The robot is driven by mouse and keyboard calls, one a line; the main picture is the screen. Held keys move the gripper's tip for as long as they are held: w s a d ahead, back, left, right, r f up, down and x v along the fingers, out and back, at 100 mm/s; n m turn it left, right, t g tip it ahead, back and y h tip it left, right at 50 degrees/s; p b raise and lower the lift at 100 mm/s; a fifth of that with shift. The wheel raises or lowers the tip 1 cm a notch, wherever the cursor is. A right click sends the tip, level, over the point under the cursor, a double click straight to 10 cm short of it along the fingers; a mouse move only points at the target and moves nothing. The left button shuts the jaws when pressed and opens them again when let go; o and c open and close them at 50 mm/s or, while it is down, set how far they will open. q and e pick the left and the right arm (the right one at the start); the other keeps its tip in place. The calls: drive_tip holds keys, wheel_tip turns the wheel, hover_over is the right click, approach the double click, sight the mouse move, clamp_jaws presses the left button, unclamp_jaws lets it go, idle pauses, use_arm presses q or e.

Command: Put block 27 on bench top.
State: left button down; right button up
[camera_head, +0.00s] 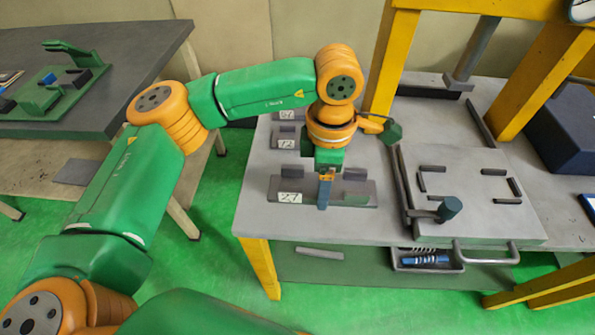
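The white label "27" (289,197) is on the front of a dark grey holder (340,200) near the bench's front left. Two dark upright pieces (355,173) stand at the back of this holder. My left arm reaches over from the left, and my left gripper (325,185) points down at the middle of the holder, between those pieces. A narrow blue-grey piece (323,195) is at its tip; I cannot tell whether it is block 27 or a finger, or whether the fingers are closed on it. The bench top (258,215) is grey. My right gripper is not in view.
Holders labelled "12" (286,144) and "91" (287,115) stand behind. A flat plate fixture (465,215) with a dark knob (449,208) lies to the right, beside a yellow frame (385,60). Bare bench lies left of the holders.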

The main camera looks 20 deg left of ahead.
use_arm(q)
drive_tip(key=w+a+f, duration=0.2)
drive_tip(key=a+f, duration=0.1)
drive_tip(key=w+a+f+p, duration=0.1)
drive_tip(key=a+f, duration=0.1)
drive_tip(key=shift+w+f, duration=0.15)
drive_tip(key=shift+f, duration=0.1)
drive_tip(key=f, duration=0.1)
drive_tip(key=f+p, duration=0.1)
drive_tip(key=f, duration=0.1)
drive_tip(key=shift+w+a+f, duration=0.15)
drive_tip(key=shift+w+f, duration=0.1)
drive_tip(key=shift+f, duration=0.45)
unclamp_jaws()
drive_tip(key=shift+r, duration=0.25)
wheel_tip(320, 180, up, 12)
drive_tip(key=b, duration=0.2)
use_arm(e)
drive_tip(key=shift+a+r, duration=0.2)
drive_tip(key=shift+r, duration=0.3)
use_arm(q)
drive_tip(key=shift+s, duration=0.1)
